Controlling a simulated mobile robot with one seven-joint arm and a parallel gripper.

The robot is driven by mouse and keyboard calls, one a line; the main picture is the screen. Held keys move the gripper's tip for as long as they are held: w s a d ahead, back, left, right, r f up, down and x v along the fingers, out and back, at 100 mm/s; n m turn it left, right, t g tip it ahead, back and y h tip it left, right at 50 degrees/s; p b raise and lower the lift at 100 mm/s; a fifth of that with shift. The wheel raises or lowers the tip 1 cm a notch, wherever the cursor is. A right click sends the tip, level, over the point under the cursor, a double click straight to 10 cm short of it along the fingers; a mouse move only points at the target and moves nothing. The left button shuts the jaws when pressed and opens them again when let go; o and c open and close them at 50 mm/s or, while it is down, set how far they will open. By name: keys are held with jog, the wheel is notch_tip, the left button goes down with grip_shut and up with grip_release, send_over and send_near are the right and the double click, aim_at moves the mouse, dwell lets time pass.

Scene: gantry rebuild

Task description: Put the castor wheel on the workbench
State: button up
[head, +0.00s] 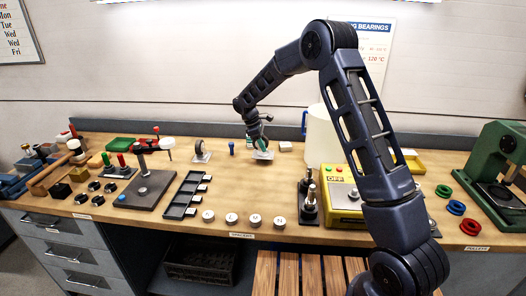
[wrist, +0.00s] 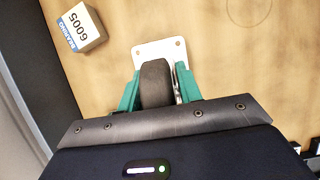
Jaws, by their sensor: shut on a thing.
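A castor wheel with a dark tyre (wrist: 156,83) and a white mounting plate with screw holes is between the green fingers of my gripper (wrist: 157,90). My gripper is shut on the wheel. In the head view the gripper (head: 260,143) is at the back middle of the wooden workbench (head: 235,178), with the castor's pale plate (head: 263,155) below it. The plate is at or just over the bench top; I cannot tell whether it touches. A second, similar castor (head: 200,150) stands on the bench to the left.
A small box marked 6005 (wrist: 82,28) lies close by, also in the head view (head: 285,146). A blue peg (head: 231,148) stands left of my gripper. A white container (head: 322,135) and yellow OFF box (head: 343,200) stand right. Several round discs (head: 231,218) line the front.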

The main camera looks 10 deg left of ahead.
jog(key=shift+f, duration=1.65)
jog(key=shift+f, duration=0.1)
jog(key=o, duration=1.2)
jog(key=v, duration=1.2)
